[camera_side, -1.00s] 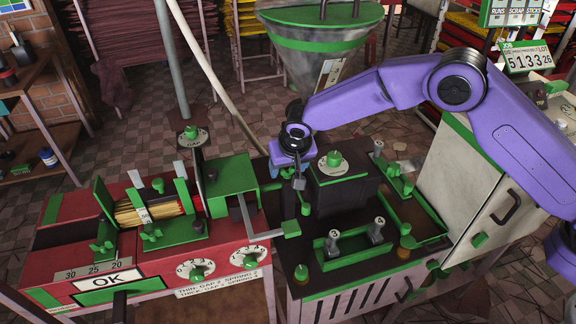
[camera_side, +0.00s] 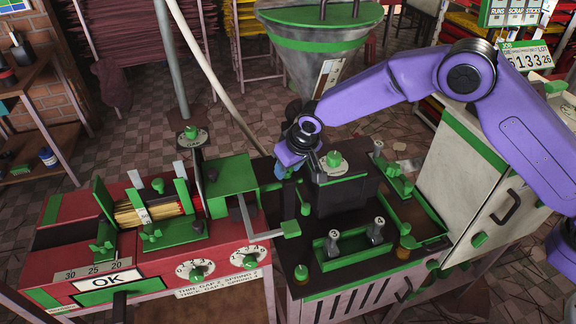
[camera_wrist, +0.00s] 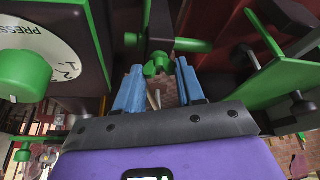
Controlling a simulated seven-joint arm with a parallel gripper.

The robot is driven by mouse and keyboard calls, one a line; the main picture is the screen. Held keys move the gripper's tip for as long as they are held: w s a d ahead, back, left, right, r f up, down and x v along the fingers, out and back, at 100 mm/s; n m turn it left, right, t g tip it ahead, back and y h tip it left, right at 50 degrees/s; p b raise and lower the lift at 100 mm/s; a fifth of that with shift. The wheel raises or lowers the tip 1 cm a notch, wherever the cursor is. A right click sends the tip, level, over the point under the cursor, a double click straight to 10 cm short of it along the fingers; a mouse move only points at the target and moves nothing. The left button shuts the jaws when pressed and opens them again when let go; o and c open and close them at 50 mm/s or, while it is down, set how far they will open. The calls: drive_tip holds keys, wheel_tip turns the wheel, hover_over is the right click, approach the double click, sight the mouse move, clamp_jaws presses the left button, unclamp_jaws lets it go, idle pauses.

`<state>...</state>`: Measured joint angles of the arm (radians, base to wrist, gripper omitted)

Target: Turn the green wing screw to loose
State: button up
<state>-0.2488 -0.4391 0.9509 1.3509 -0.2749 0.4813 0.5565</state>
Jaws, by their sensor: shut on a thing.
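The green wing screw (camera_wrist: 157,64) shows in the wrist view between the blue fingertips, at the end of a dark upright bar. My gripper (camera_wrist: 159,72) is shut on it, with one finger on each side of its wings. In the side view my gripper (camera_side: 284,166) is low over the machine, left of the black block, and is tilted. The wing screw cannot be made out there, as the gripper covers that spot. How far the screw is turned cannot be told.
The black block (camera_side: 345,195) with a green knob (camera_side: 334,160) on a white dial stands close to the right of my gripper. A green box (camera_side: 232,174) is to the left. A grey hopper (camera_side: 318,55) stands behind.

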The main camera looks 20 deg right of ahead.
drive_tip(key=n+g+y, duration=0.1)
drive_tip(key=n, duration=0.2)
drive_tip(key=n+y, duration=0.1)
drive_tip(key=n, duration=0.2)
drive_tip(key=shift+d+n+g, duration=0.15)
drive_tip(key=shift+n+g, duration=0.15)
drive_tip(key=shift+g, duration=0.1)
idle(0.4)
drive_tip(key=o, duration=1)
drive_tip(key=shift+o, duration=0.2)
drive_tip(key=shift+r, duration=0.1)
drive_tip(key=v, duration=1.7)
drive_tip(key=shift+d+r, duration=0.1)
drive_tip(key=shift+d, duration=0.05)
